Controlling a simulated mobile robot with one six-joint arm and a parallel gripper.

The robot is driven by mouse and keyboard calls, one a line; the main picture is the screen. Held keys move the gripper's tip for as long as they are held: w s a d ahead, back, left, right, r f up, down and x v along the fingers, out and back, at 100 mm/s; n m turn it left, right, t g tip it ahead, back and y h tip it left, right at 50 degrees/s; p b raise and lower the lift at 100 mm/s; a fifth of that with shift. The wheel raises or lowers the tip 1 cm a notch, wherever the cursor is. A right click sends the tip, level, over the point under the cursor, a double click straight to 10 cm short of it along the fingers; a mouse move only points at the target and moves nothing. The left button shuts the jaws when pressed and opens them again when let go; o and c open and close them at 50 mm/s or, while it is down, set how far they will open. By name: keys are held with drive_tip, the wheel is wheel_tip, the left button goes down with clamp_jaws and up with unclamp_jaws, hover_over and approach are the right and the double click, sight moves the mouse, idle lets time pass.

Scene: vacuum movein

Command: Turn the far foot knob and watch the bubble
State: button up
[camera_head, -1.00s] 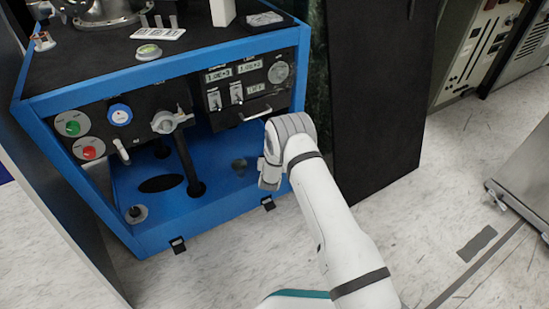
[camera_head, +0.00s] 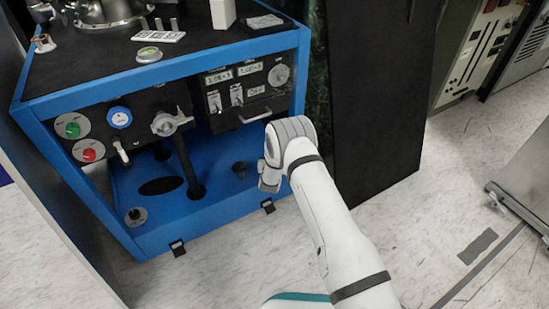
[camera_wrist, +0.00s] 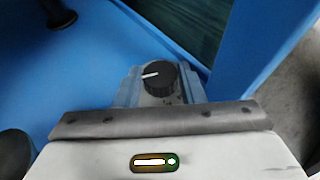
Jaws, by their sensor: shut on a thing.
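In the wrist view a black knob (camera_wrist: 160,80) with a white pointer line stands between the grey fingers of my gripper (camera_wrist: 158,90), which are shut on it. The pointer is toward the left of the picture. In the head view my gripper (camera_head: 268,178) is low at the right front of the blue cart (camera_head: 225,200), and the arm hides the knob it holds. Two other knobs show on the cart's lower deck, a dark one (camera_head: 239,167) and one at front left (camera_head: 135,216). The round bubble level (camera_head: 149,54) lies on the cart top; its bubble is too small to read.
The cart's front panel carries green (camera_head: 72,130) and red (camera_head: 89,154) buttons, a valve handle (camera_head: 165,124) and a meter box (camera_head: 247,90). A dark upright panel (camera_head: 380,100) stands right of the cart. Pale floor (camera_head: 430,220) is open at the right.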

drive_tip(key=shift+a, duration=0.1)
drive_tip(key=m+h, duration=0.1)
drive_tip(key=m+h+b, duration=0.2)
drive_tip(key=h, duration=0.1)
drive_tip(key=shift+a+f+m+g, duration=0.1)
drive_tip(key=shift+a+m+g, duration=0.2)
drive_tip(key=shift+m, duration=0.1)
drive_tip(key=shift+w+a+m+g+h+b, duration=0.1)
drive_tip(key=shift+a+m+g+h+b, duration=0.1)
drive_tip(key=shift+m+g+h, duration=0.9)
drive_tip(key=shift+w+a+m+g+h+b, duration=0.15)
drive_tip(key=shift+m+g+h, duration=0.45)
drive_tip(key=shift+m+h, duration=0.9)
drive_tip(key=o, duration=1)
drive_tip(key=shift+d, duration=0.1)
wheel_tip(320, 180, up, 10)
drive_tip(key=p, duration=0.4)
drive_tip(key=shift+p, duration=0.3)
drive_tip(key=shift+c, duration=0.5)
